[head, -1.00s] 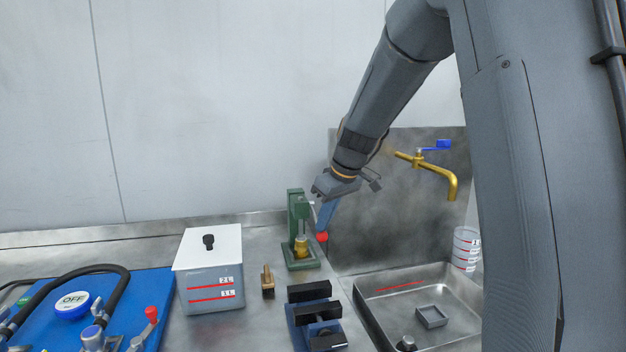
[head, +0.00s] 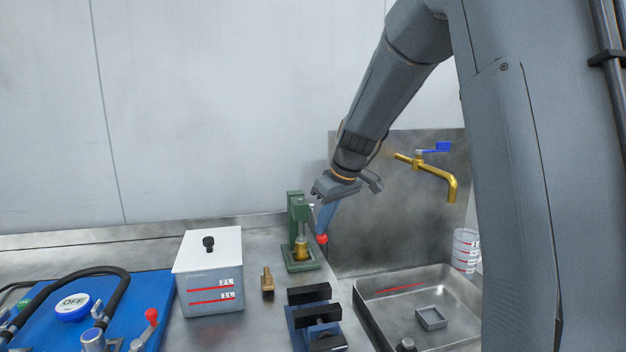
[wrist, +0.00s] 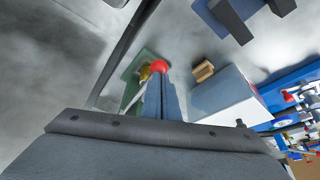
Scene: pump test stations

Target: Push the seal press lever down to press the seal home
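The green seal press (head: 292,222) stands at the back of the steel bench, left of the sink. A brass part (head: 301,249) sits upright on its base under the ram. The press lever's red knob (head: 321,239) is low at the right of the press. My gripper (head: 321,229) comes down from the upper right, its blue fingers together and their tips at the knob. In the wrist view the knob (wrist: 159,66) shows just beyond the closed fingertips (wrist: 160,78). Contact looks likely, but I cannot see any gap clearly. The fingers hide part of the lever.
A white-lidded box (head: 208,270) and a small brass-coloured piece (head: 267,280) stand left of the press. A blue block with black bars (head: 316,314) is in front. The sink (head: 440,310) and brass tap (head: 435,172) are to the right.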

